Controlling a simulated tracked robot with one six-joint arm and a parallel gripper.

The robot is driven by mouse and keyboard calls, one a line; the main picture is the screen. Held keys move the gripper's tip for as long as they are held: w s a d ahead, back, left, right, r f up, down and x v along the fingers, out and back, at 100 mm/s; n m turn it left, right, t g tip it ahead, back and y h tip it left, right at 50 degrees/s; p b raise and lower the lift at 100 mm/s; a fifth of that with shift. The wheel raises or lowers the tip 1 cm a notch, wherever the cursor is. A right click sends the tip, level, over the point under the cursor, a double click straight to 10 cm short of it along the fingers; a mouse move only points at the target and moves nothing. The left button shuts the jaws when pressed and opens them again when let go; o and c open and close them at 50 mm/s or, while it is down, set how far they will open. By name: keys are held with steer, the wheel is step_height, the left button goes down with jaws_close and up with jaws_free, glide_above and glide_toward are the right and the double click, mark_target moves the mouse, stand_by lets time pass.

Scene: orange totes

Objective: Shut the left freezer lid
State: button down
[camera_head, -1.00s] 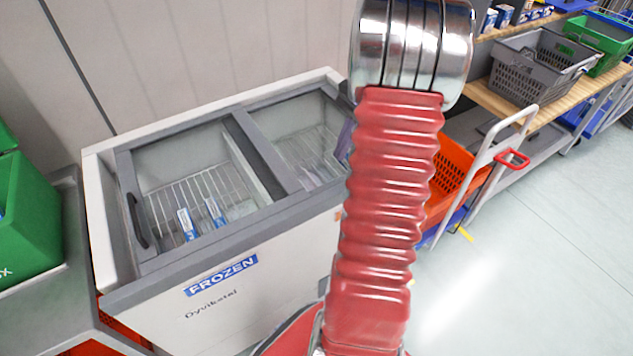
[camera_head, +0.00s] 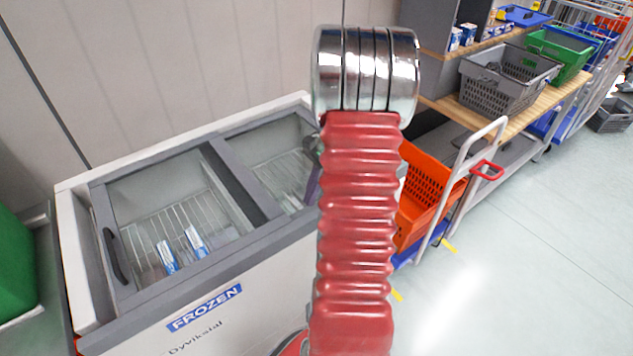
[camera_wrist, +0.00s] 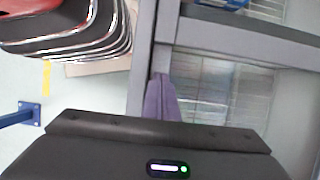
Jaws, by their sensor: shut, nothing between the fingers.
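The white chest freezer (camera_head: 255,297) with a blue FROZEN label stands at the left in the head view. Its left lid (camera_head: 139,189) is grey-framed glass with a dark handle (camera_head: 115,255) at its left end. A grey strip lies between that end and the white rim; I cannot tell whether it is an opening. The right lid (camera_head: 262,150) is partly hidden by my arm. My gripper (camera_wrist: 160,98) has purple fingers, shut and empty, beside a grey freezer frame bar in the wrist view. In the head view only a purple sliver shows behind my arm.
A green box (camera_head: 15,265) stands left of the freezer. An orange tote (camera_head: 432,180) and a white-handled cart (camera_head: 455,195) stand to its right. A shelf with a grey basket (camera_head: 505,85) and a green basket (camera_head: 560,55) is farther back. The floor at lower right is clear.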

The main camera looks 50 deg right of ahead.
steer(key=x, duration=0.2)
steer(key=shift+a+f, duration=0.15)
steer(key=shift+a, duration=0.15)
steer(key=shift+w+a, duration=0.15)
steer(key=shift+a, duration=0.4)
steer(key=shift+w+a, duration=0.2)
steer(key=shift+a, duration=0.35)
steer(key=shift+w+a, duration=0.15)
steer(key=shift+a, duration=0.45)
